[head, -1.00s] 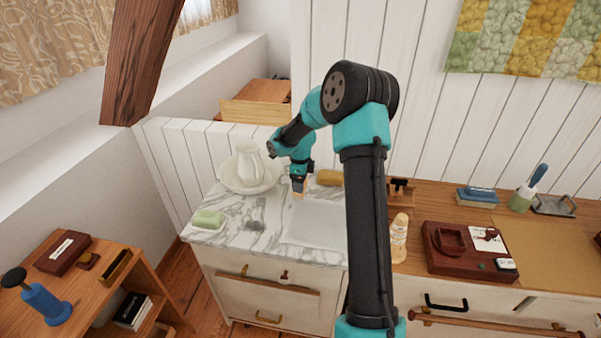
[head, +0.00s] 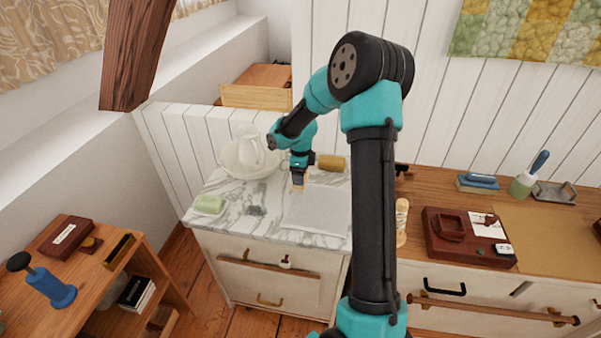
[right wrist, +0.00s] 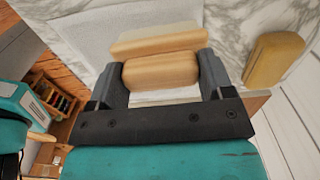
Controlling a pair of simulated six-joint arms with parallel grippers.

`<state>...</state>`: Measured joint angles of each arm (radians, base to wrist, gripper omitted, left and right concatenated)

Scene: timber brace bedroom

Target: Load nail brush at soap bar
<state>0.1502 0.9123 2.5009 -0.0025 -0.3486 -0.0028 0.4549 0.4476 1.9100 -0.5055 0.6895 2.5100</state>
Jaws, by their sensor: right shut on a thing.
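My right gripper (head: 298,184) is shut on a wooden nail brush (head: 298,188). It holds the brush just above or at the back left corner of a white cloth on the marble top; contact cannot be told. In the right wrist view the pale wooden brush (right wrist: 160,70) sits between the fingers. The green soap bar (head: 210,204) lies on a pale dish or base at the front left of the marble top, to the left of the gripper and apart from it. My left gripper is not in view.
The white cloth (head: 318,212) lies flat on the marble top (head: 240,228). A yellow sponge (head: 332,162) lies behind it. A white jug and basin (head: 246,160) stand at the back left. A dark grey patch (head: 256,211) lies between soap and cloth.

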